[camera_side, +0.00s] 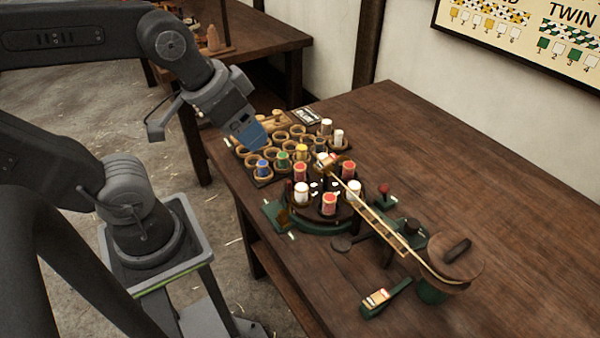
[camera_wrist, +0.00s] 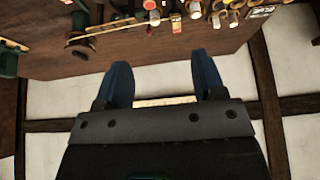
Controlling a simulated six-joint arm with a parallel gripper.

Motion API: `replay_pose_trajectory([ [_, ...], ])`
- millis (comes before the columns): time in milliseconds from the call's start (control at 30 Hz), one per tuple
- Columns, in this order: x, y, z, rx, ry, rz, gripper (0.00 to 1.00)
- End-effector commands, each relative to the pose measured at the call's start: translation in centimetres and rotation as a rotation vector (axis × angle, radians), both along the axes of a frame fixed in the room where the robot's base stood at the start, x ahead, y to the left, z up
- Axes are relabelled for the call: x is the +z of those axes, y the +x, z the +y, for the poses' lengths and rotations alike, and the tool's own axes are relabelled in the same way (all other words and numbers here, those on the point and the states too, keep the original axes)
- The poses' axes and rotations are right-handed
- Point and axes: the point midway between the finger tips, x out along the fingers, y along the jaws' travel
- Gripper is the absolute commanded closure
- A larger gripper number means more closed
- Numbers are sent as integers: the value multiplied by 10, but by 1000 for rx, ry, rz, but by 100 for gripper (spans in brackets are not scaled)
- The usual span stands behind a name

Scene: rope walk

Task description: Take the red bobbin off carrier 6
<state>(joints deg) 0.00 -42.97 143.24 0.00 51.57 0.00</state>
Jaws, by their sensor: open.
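The round braiding machine (camera_side: 312,226) stands on the table, with red and white bobbins upright around its top. Red bobbins show at its front (camera_side: 329,204) and back left (camera_side: 300,171); white bobbins show at its left (camera_side: 301,193) and right (camera_side: 354,190). I cannot read carrier numbers, so I cannot tell which red bobbin is on carrier 6. My gripper (camera_side: 250,136) is tilted above the bobbin rack, behind and left of the machine. In the wrist view, its blue fingers (camera_wrist: 163,78) are apart with nothing between them; bobbins such as a red one (camera_wrist: 153,17) appear beyond.
The rack (camera_side: 262,181) holds blue, green, yellow and white bobbins plus several empty round cups. A braid (camera_side: 380,224) runs from the machine to a round wooden take-up (camera_side: 455,262). A small green-based block (camera_side: 378,299) lies in front. The table's right side is clear.

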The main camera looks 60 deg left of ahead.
Motion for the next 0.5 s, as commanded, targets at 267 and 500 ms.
replay_pose_trajectory([
  [267,0,6,2,-48,29,17,37],
  [500,-7,48,16,-442,221,146,37],
])
